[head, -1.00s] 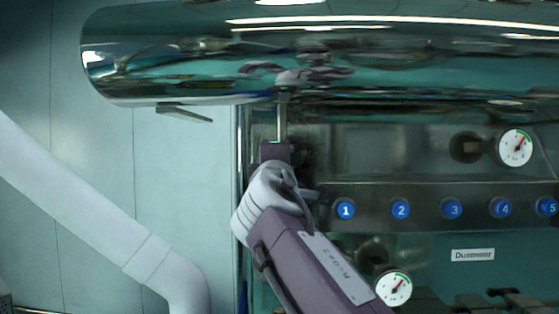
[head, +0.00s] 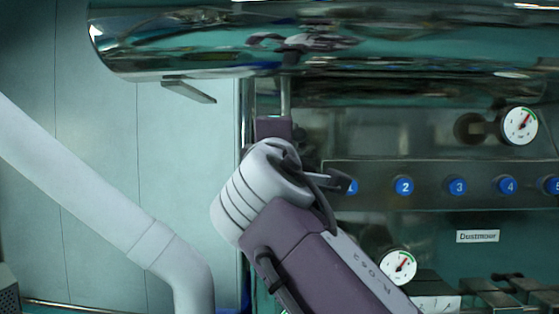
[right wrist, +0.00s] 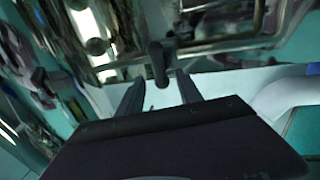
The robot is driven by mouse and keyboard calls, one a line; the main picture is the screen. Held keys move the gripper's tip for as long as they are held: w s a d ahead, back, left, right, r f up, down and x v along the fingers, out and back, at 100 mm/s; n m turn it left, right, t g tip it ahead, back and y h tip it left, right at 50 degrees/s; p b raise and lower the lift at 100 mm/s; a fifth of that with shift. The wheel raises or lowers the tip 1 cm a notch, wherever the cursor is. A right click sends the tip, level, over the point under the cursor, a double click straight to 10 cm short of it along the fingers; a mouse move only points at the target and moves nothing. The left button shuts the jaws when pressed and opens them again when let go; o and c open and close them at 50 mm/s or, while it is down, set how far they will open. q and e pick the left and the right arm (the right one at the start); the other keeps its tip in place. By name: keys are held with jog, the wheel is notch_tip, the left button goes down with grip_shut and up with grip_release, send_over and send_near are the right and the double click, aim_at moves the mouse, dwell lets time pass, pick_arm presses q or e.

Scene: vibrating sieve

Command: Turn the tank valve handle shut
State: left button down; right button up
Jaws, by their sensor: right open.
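The shiny tank (head: 330,45) lies across the top of the head view. A flat grey lever (head: 190,92) sticks out under its left end, to the left of my right arm. In the right wrist view my right gripper (right wrist: 159,76) is open, its two dark fingers apart. A dark rounded handle (right wrist: 158,58) shows ahead of the fingers, its lower end in line with the gap between them. I cannot tell whether they touch it, or whether it is the same part as the lever. My left gripper is not in view.
A row of blue numbered buttons (head: 404,186) and pressure gauges (head: 520,126) lie right of my arm. A metal post (head: 285,97) stands under the tank. A thick white pipe (head: 100,190) slants across the left. The pale wall panel (head: 187,150) between pipe and arm is clear.

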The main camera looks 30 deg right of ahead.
jog(key=shift+v, duration=0.85)
